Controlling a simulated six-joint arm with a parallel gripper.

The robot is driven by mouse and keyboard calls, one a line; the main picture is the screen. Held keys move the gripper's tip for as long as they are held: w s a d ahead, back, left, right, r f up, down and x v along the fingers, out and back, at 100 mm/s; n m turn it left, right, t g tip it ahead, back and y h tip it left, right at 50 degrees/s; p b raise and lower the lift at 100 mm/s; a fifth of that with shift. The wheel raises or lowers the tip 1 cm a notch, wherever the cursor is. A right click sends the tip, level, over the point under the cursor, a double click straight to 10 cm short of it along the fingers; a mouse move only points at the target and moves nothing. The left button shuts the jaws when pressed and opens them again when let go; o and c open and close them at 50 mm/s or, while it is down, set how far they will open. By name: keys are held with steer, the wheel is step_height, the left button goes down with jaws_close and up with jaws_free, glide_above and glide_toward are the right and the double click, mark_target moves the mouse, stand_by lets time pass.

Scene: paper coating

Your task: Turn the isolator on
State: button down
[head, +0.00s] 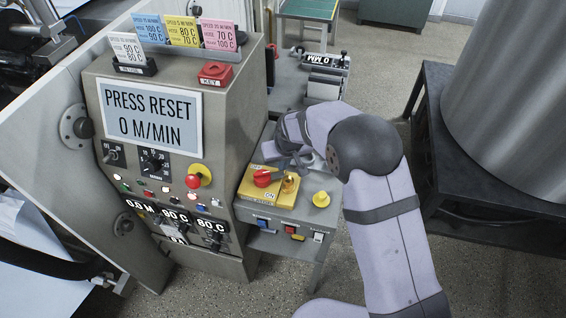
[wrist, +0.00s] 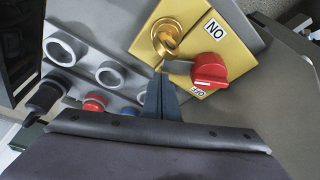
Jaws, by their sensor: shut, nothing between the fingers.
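The isolator is a yellow plate (head: 285,203) on top of the grey box beside the console. Its red knob (head: 263,178) also shows in the wrist view (wrist: 209,70), with its white mark towards the OFF label (wrist: 198,92). The ON label (wrist: 214,28) is on another side of the knob. A brass fitting (wrist: 166,38) with a round opening stands on the plate beside the knob. My gripper (wrist: 161,76) is shut and empty. Its tips show close to the brass fitting and left of the knob in the wrist view; I cannot tell whether they touch anything.
The console screen (head: 150,112) reads "PRESS RESET 0 M/MIN". A red KEY block (head: 215,74) sits on the console. A yellow button (head: 321,199) is right of the plate, and small switches line the box front. A dark stand with a large metal cylinder (head: 515,100) is at right.

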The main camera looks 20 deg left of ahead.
steer(key=m+b, duration=0.1)
steer(key=s+d+m+b, duration=0.1)
steer(key=b, duration=0.1)
steer(key=shift+s+f+m+h, duration=0.2)
steer(key=shift+f+m+h, duration=0.1)
steer(key=shift+h, duration=0.1)
steer(key=shift+s+d+b, duration=0.15)
steer(key=shift+s+b, duration=0.1)
steer(key=shift+b, duration=0.15)
steer(key=shift+s+d+r+t, duration=0.15)
steer(key=shift+s+r+t, duration=0.05)
steer(key=shift+s+t, duration=0.1)
steer(key=shift+w+r, duration=0.1)
steer(key=shift+w, duration=0.75)
steer(key=w+p, duration=0.1)
steer(key=w, duration=0.1)
steer(key=shift+w, duration=0.3)
steer(key=a+b+v, duration=0.1)
steer(key=b+v, duration=0.2)
steer(key=v, duration=0.7)
